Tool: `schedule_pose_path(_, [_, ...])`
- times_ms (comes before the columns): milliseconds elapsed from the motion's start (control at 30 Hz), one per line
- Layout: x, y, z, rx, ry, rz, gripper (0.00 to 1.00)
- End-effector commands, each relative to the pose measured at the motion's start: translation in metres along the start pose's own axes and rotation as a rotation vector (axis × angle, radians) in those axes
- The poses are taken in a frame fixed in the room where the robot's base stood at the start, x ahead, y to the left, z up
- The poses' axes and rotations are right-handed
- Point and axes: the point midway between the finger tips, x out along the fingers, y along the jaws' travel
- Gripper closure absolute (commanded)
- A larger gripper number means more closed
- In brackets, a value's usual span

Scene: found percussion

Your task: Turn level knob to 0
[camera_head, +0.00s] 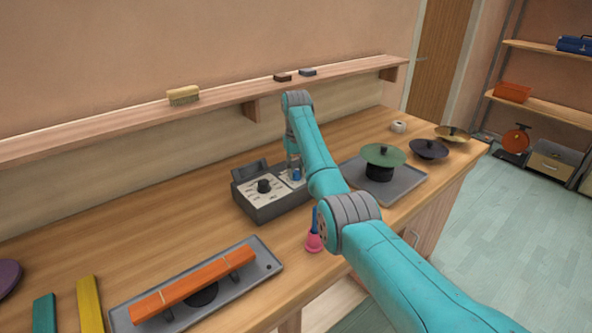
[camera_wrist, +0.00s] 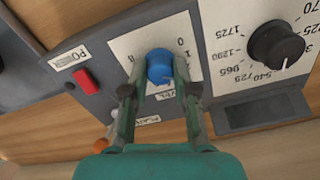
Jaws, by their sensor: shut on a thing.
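The blue level knob (camera_wrist: 160,66) sits on a white scale plate (camera_wrist: 143,45) of a dark grey control box (camera_head: 265,212). Digits 0 and 1 show beside the knob; where its pointer stands is not clear. My gripper (camera_wrist: 159,88) has one finger on each side of the blue knob and is shut on it. In the head view, the blue knob (camera_head: 297,174) shows just under my gripper (camera_head: 294,166), partly hidden by my arm.
A large black dial (camera_wrist: 275,45) and a red power switch (camera_wrist: 87,81) flank the knob. An orange bar (camera_head: 190,284) lies on a tray at the front. A pink-based object (camera_head: 313,243) stands near the box. A green cymbal (camera_head: 383,155) stands to the right.

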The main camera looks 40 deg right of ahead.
Motion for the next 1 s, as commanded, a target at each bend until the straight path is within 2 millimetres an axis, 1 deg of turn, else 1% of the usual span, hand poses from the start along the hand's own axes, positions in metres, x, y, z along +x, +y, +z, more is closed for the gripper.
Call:
schedule_pose_path(700, [0.0004, -0.0001, 0.0001, -0.679, -0.001, 0.000, 1.00])
schedule_pose_path(1000, [0.0005, 0.0000, 0.0002, -0.922, -0.001, 0.000, 1.00])
